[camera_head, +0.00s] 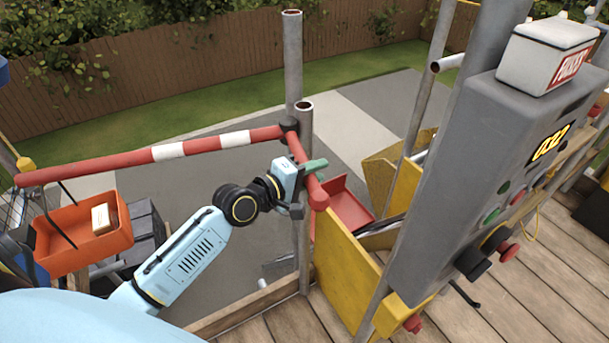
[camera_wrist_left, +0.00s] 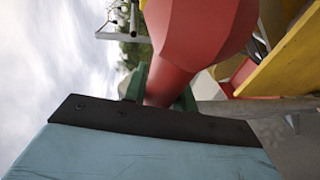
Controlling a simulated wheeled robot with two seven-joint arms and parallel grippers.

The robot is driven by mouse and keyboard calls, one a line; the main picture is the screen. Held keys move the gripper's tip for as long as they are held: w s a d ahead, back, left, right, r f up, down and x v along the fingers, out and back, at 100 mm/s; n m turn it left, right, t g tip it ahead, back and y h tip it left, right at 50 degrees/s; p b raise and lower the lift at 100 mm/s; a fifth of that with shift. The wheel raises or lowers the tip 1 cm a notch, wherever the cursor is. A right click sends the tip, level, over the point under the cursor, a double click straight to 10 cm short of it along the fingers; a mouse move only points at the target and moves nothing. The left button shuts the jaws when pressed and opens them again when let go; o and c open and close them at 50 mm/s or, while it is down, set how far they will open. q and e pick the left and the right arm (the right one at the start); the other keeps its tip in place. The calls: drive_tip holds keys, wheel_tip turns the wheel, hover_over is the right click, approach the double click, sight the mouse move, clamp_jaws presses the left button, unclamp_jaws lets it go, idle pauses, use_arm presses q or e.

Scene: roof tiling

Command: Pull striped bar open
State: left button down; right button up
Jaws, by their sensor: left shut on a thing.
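The red-and-white striped bar (camera_head: 130,162) runs from the far left of the head view to a dark pivot joint by the grey scaffold posts. A short red end (camera_head: 313,185) continues past the joint toward me. My left gripper (camera_head: 306,172) is shut on this red end near the posts. In the left wrist view, the red bar (camera_wrist_left: 185,50) sits between the green fingers, and its thick end fills the top of the picture. My right gripper does not show in the head view.
A grey control box (camera_head: 450,170) with several buttons stands at right. Yellow panels (camera_head: 345,265) and a red tray (camera_head: 343,207) are just beyond the gripper. An orange bin (camera_head: 75,255) stands at left. Wooden decking (camera_head: 480,290) lies at the lower right.

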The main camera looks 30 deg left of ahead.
use_arm(q)
drive_tip(key=shift+a+r, duration=0.15)
drive_tip(key=c, duration=1.1)
unclamp_jaws()
drive_tip(key=shift+s, duration=0.1)
